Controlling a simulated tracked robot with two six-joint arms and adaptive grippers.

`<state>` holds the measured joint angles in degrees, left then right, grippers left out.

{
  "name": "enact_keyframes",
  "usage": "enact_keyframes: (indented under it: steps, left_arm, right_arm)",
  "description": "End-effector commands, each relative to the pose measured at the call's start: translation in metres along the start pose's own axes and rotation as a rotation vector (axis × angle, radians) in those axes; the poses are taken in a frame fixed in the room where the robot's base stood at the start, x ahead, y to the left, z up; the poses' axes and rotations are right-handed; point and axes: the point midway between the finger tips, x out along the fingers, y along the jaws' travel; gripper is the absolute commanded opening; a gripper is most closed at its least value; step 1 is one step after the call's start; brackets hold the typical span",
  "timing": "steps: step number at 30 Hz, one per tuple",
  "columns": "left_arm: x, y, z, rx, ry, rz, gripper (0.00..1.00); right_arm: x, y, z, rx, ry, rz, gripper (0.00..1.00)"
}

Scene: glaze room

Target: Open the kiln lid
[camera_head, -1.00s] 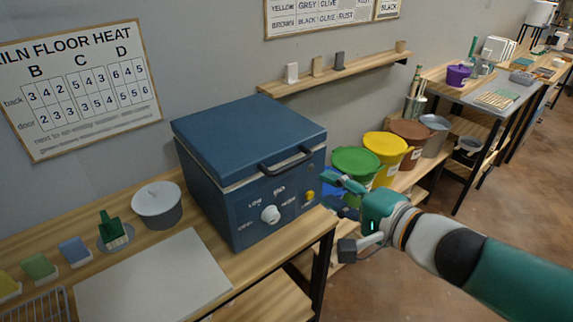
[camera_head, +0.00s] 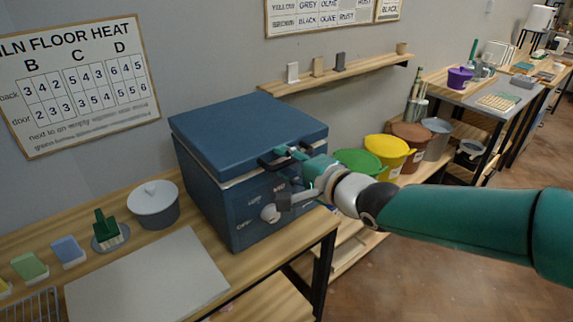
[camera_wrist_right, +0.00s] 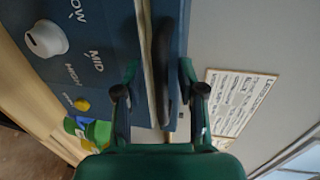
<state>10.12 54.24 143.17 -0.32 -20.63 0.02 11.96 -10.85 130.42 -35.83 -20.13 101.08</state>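The blue kiln (camera_head: 222,205) stands on the wooden bench with its lid (camera_head: 245,130) down. The lid's dark handle (camera_head: 268,163) sticks out from the lid's front edge, partly hidden by my right gripper. My right gripper (camera_head: 287,155) is at the handle. In the right wrist view, the gripper (camera_wrist_right: 160,92) has its fingers apart, one on each side of the handle (camera_wrist_right: 163,65), with gaps showing. The kiln's white dial (camera_head: 270,213) is on the front, below the gripper. My left gripper is not in view.
A lidded white pot (camera_head: 153,205), a green brush (camera_head: 108,230) and a pale board (camera_head: 150,280) are left of the kiln. Yellow (camera_head: 388,152) and green (camera_head: 357,161) buckets stand to the right. A shelf (camera_head: 335,74) with small tiles is on the wall behind.

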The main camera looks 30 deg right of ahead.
Motion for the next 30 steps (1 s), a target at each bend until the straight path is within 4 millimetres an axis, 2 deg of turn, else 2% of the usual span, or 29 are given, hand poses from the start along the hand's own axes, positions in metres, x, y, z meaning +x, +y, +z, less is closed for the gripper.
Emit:
enact_keyframes:
  steps: [5,8,12,13,21,22,25,30]
  left_arm:
    - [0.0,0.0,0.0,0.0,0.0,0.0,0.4]
    - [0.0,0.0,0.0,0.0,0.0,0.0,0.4]
    - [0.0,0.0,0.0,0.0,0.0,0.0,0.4]
    - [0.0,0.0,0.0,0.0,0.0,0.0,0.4]
    - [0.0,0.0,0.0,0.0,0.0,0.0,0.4]
    - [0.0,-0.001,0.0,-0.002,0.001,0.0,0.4]
    - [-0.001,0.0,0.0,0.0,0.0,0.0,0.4]
    - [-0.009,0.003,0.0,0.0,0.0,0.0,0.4]
  right_arm:
    - [0.0,0.0,0.0,0.0,0.001,-0.001,0.39]
    - [0.0,0.0,0.0,0.0,0.001,-0.001,0.26]
    - [0.0,0.0,0.0,0.0,0.001,-0.001,0.03]
    - [0.0,0.0,0.0,0.0,0.001,0.0,0.0]
    - [0.0,0.001,0.0,0.0,0.001,0.002,0.0]
    - [0.001,0.001,0.006,0.001,-0.006,0.002,0.0]
    - [0.0,0.0,0.001,0.0,-0.001,0.003,0.0]
    - [-0.001,-0.01,0.0,0.0,-0.001,0.002,0.0]
